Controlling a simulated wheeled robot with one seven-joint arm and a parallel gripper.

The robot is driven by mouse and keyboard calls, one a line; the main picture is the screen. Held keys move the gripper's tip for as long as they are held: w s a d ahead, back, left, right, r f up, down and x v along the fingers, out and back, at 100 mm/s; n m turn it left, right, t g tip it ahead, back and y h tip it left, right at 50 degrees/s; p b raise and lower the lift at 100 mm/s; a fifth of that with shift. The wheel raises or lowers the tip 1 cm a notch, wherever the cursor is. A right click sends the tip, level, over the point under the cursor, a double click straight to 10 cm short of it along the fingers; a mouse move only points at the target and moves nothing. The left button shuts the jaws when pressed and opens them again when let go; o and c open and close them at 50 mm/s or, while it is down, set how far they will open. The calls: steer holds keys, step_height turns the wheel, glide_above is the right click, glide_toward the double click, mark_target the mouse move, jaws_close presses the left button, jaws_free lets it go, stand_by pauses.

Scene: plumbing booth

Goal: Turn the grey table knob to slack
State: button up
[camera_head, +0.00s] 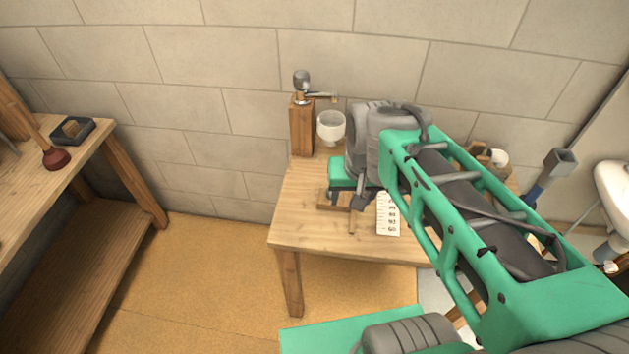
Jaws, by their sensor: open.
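A grey knob (301,78) sits upright on a tap on top of a wooden post (301,130) at the back left of the wooden table (300,222). The tap's spout points right, above a white bowl (331,125). My gripper (350,197) is open over the middle of the table, in front of and to the right of the post, apart from the knob. It hangs over a small wooden block (333,201), partly hidden by the fingers. I cannot tell whether they touch it. My arm hides much of the table's right side.
A white marked card (388,214) lies right of my gripper. A white cup (499,158) shows beyond my arm. A white basin (615,190) is far right. A workbench (40,180) with a plunger (55,158) and dark box (73,130) stands left; floor between is clear.

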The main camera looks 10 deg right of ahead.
steer(key=w+f+m+g+p, duration=0.1)
steer(key=w+f+m, duration=0.1)
steer(key=w, duration=0.3)
steer(key=w+f+m+g+p, duration=0.1)
steer(key=w+f+m+p, duration=0.1)
steer(key=w+f+m, duration=0.1)
steer(key=w+f+m+g+p, duration=0.1)
steer(key=w+f, duration=0.3)
steer(key=w, duration=0.4)
steer(key=shift+a+f+m+p, duration=0.1)
steer(key=shift+f+m+p, duration=0.25)
steer(key=shift+m, duration=0.35)
step_height(320, 180, down, 8)
steer(key=shift+r+p, duration=0.25)
steer(key=shift+p, duration=0.5)
jaws_close()
